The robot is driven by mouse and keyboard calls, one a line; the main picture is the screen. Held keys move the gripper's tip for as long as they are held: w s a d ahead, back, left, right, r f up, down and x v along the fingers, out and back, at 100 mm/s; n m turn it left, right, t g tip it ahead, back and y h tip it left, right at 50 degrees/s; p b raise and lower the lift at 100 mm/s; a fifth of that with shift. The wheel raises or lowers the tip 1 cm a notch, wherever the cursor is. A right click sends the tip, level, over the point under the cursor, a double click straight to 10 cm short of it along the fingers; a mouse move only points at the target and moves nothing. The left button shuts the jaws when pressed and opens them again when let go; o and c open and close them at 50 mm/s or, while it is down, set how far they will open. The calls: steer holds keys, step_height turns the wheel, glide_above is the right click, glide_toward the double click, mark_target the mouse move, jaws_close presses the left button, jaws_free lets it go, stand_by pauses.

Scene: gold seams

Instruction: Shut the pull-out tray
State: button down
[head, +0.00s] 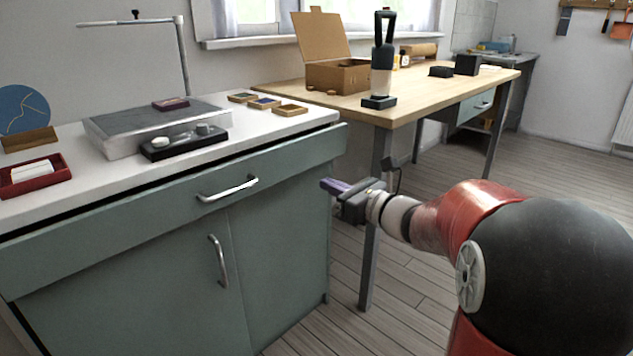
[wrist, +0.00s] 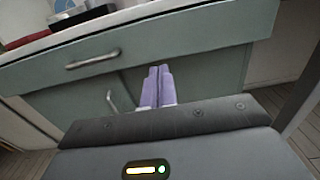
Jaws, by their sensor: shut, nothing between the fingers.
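The pull-out tray looks to be the wide grey-green drawer (head: 130,222) under the white counter. Its front stands a little out from the cabinet (head: 275,240), with a dark gap along its top edge. Its silver bar handle (head: 228,189) is at mid-front; in the wrist view the drawer front (wrist: 180,45) and handle (wrist: 92,59) show ahead. My gripper (head: 328,186) has purple fingers, shut and empty, by the drawer's right end and slightly below it. In the wrist view the fingertips (wrist: 159,70) overlap the drawer's lower edge; I cannot tell whether they touch it.
The counter (head: 320,116) holds a lamp stand, a grey slab (head: 110,135), a black tray (head: 185,142) and a red box (head: 35,178). A vertical door handle (head: 218,260) sticks out below the drawer. A wooden table (head: 420,100) with a metal leg (head: 372,220) stands behind my gripper.

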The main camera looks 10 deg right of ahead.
mark_target(282, 163)
steer(key=x, duration=1.2)
steer(key=shift+w+a, duration=0.25)
steer(key=x, duration=0.4)
steer(key=shift+r, duration=0.25)
